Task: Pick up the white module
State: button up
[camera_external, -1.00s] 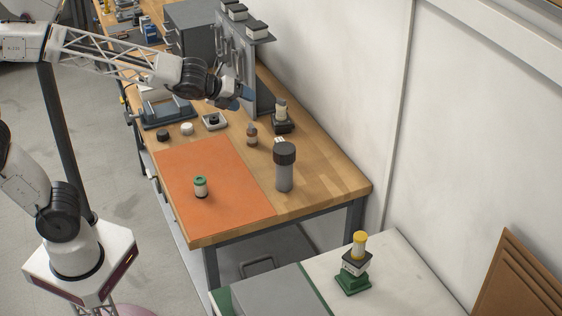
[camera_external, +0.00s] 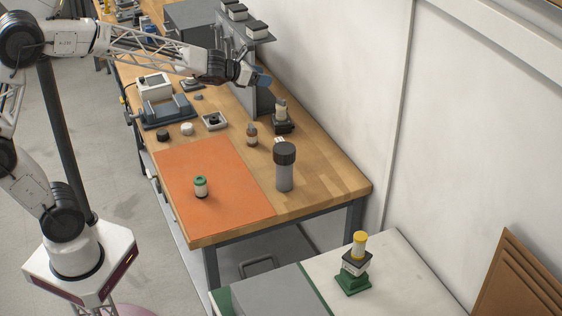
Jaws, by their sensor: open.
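My gripper (camera_external: 262,79), with blue fingertips, is open above the back of the wooden bench, in front of the grey upright panel. Nothing shows between its fingers. Which thing is the white module is not certain. A pale module (camera_external: 281,110) stands upright in a black base near the wall. A white module with a yellow cap (camera_external: 358,251) stands in a green base on the side table. My gripper is apart from all of these.
A grey cylinder with a dark cap (camera_external: 285,170) and a brown bottle (camera_external: 252,135) stand right of the mat. A blue-grey vise-like fixture (camera_external: 168,112) and a white box (camera_external: 155,87) are at the back left. Most of the mat is clear.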

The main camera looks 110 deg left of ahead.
jog(key=shift+m, duration=0.3)
jog(key=f, duration=1.8)
jog(key=a+f, duration=0.1)
jog(key=f, duration=0.8)
jog(key=shift+s+f, duration=0.1)
jog(key=shift+s, duration=0.1)
jog(key=shift+w+a+f, duration=0.1)
jog(key=shift+a, duration=0.05)
jog(key=shift+x, duration=1.15)
jog(key=shift+w, duration=0.1)
jog(key=shift+x, duration=2.5)
jog(key=shift+a, duration=0.1)
